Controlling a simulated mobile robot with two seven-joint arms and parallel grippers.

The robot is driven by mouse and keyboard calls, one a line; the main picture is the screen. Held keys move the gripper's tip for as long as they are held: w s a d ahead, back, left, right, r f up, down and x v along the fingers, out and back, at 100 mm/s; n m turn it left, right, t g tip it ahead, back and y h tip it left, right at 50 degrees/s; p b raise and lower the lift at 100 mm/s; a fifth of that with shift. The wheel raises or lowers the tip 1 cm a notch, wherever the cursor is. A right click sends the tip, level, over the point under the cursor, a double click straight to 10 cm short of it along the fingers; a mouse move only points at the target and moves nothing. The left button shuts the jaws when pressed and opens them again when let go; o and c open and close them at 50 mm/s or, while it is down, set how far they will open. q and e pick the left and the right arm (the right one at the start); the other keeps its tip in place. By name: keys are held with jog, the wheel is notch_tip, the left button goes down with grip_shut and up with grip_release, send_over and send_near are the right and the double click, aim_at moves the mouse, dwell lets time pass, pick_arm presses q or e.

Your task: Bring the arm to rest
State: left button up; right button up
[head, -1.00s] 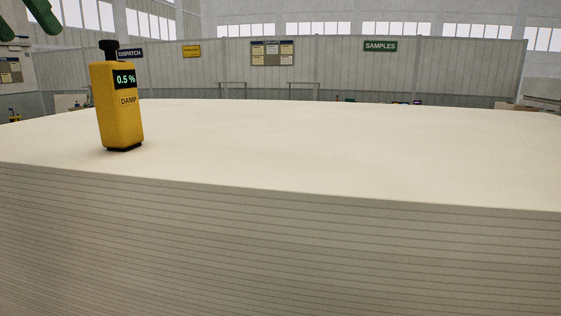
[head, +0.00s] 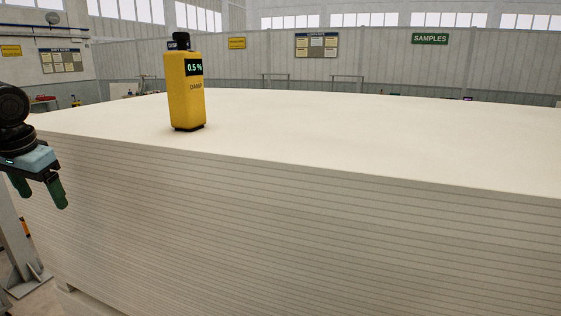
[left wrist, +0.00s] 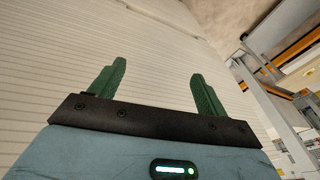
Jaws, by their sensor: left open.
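My left gripper (head: 42,192) is at the left edge of the head view, with its green fingers pointing down. It is beside the left end of the board stack and lower than the stack's top. In the left wrist view the two green fingers (left wrist: 157,82) stand wide apart with nothing between them. The layered side of the stack fills much of the view beyond them. A yellow damp meter (head: 186,92) stands upright on the stack, reading 0.5 %, clear of the gripper. My right gripper is not in view.
The large stack of pale boards (head: 300,215) fills the front, its top bare except for the meter. A grey metal post with a foot plate (head: 28,280) stands at the lower left. A green SAMPLES sign (head: 430,39) hangs on the back wall.

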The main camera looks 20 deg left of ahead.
pick_arm(q)
jog(key=s+f+m+g, duration=0.1)
jog(key=s+f, duration=0.3)
jog(key=f, duration=0.6)
jog(key=s+d+f+g, duration=0.1)
jog(key=s+f, duration=0.3)
jog(key=f, duration=0.7)
jog(key=s+f+m+g, duration=0.1)
jog(key=s+f, duration=0.3)
jog(key=f, duration=0.6)
jog(key=s+d+f+m, duration=0.1)
jog(key=s+d+f, duration=0.35)
jog(key=d, duration=0.25)
jog(key=s+d+f+h, duration=0.1)
jog(key=s+d+f, duration=0.2)
jog(key=d+f, duration=0.3)
jog(key=s+d+f+m, duration=0.1)
jog(key=s+d+f, duration=0.35)
jog(key=d, duration=0.25)
jog(key=s+d+r+t+h, duration=0.1)
jog(key=s+d+r+t, duration=0.15)
jog(key=d, duration=1.35)
jog(key=w+d+f+t+h, duration=0.2)
jog(key=w+f+t, duration=0.4)
jog(key=f, duration=0.3)
jog(key=shift+w+d+f+n+t, duration=0.3)
jog(key=shift+d+t, duration=0.15)
jog(key=shift+t, duration=0.2)
